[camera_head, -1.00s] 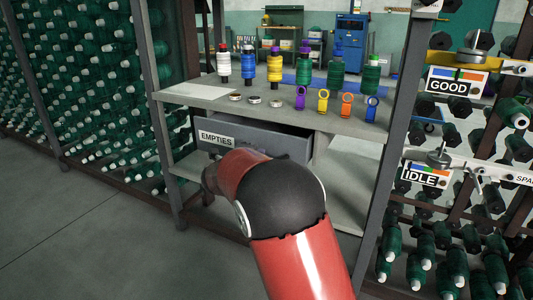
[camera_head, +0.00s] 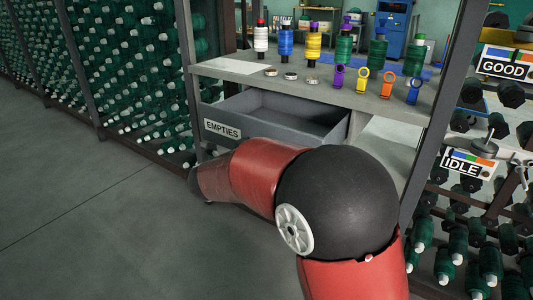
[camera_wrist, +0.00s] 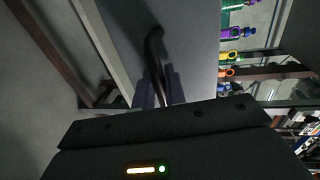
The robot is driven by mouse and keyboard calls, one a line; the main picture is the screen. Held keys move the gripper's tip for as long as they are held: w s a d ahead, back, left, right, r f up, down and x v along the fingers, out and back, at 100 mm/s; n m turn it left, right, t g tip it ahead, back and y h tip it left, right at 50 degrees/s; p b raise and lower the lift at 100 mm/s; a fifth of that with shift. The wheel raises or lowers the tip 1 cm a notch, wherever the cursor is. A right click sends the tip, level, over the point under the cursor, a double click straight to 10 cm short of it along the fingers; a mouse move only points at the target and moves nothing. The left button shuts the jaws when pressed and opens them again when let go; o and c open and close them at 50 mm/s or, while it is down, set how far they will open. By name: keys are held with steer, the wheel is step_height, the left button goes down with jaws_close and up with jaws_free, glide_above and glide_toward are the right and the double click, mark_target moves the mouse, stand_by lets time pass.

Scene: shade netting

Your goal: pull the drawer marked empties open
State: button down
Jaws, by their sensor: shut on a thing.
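The grey drawer (camera_head: 275,134) with the white EMPTIES label (camera_head: 222,129) sits under the bench top. It stands out from the bench, and its inside shows bare where visible. In the wrist view, the drawer front (camera_wrist: 195,45) is a grey panel with a dark curved handle (camera_wrist: 154,45). My gripper (camera_wrist: 156,88) is shut on this handle, with a finger on each side of it. In the head view, my red and black arm covers the lower drawer front, and the handle and my gripper are hidden.
A rack of green bobbins (camera_head: 130,75) stands to the left. Racks with GOOD (camera_head: 506,67) and IDLE (camera_head: 468,164) signs stand at right. Floor (camera_head: 80,220) at front left is clear.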

steer(key=c, duration=1.5)
jaws_free()
steer(key=shift+c, duration=0.2)
steer(key=v, duration=0.7)
steer(key=shift+s+a, duration=0.25)
steer(key=shift+s, duration=0.1)
